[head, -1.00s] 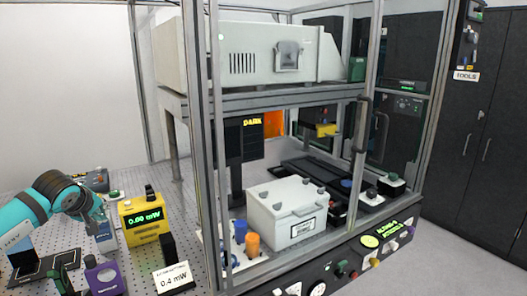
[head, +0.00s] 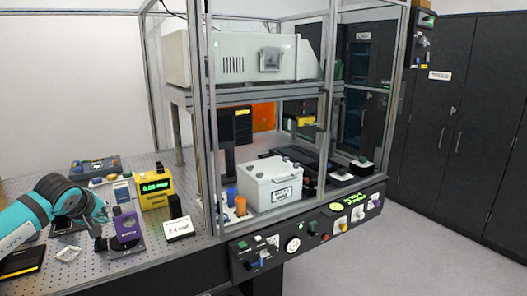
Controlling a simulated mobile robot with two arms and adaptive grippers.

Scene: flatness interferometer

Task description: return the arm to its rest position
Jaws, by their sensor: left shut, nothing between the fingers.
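My left arm comes in from the left in teal and black. Its gripper (head: 100,241) is shut and empty, low over the perforated optical table (head: 75,192), close to the left side of a purple mount (head: 127,226). I cannot tell whether the two touch. My right gripper is not in view.
A yellow power meter (head: 154,190) with a green readout and a small white sign (head: 178,228) stand near the gripper. A box with knobs (head: 95,167) lies behind. To the right is the framed enclosure with a white lidded box (head: 270,186) and a front control panel (head: 300,238).

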